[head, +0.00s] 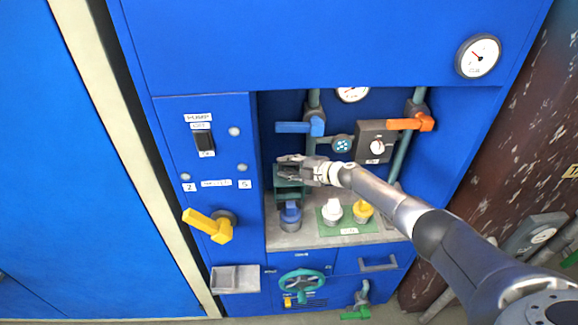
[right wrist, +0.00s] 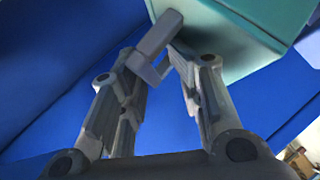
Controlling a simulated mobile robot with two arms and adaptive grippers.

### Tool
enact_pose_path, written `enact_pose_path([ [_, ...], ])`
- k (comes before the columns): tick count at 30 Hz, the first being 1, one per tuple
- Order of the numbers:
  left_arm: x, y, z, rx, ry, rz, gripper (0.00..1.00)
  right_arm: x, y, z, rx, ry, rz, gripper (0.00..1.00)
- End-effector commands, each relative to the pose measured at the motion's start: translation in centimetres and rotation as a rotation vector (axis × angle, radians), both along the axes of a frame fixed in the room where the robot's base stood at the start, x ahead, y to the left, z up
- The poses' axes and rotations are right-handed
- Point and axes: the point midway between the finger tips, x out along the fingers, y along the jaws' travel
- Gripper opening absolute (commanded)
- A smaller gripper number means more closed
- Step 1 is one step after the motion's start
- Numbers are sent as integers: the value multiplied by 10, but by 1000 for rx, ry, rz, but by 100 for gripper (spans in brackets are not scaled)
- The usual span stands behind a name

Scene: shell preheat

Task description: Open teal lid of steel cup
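My right gripper (head: 290,168) is at the upper part of a dark teal box-like piece (head: 289,192) in the recess of the blue cabinet. In the right wrist view, the gripper's fingers (right wrist: 157,65) stand on either side of a grey handle (right wrist: 165,32) beside a teal block (right wrist: 235,30). Their bases are apart, and the handle covers the space between the tips. I cannot tell whether they press on it. A blue-topped cup (head: 291,216) stands just below the teal piece in the head view. I cannot make out a separate steel cup. My left gripper is out of view.
A white-topped item (head: 332,210) and a yellow-topped item (head: 362,211) stand on a green mat (head: 345,228) right of the blue-topped cup. Blue (head: 297,127) and orange (head: 411,124) valve levers sit above. A yellow lever (head: 207,224) projects from the panel at left.

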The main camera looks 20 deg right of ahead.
Motion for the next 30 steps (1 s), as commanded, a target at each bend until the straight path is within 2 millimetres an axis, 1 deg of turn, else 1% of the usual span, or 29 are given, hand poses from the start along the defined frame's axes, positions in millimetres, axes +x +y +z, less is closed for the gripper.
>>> enact_pose_path([
  [8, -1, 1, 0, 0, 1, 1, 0, -1, -2, 2, 1, -1, -2, 32],
  [14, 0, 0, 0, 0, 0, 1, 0, -12, -11, 6, -1, -2, -3, 32],
  [20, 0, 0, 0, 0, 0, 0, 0, -31, -23, 15, -1, -2, -3, 32],
  [30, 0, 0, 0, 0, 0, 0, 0, -70, -46, 32, -1, 0, -1, 32],
])
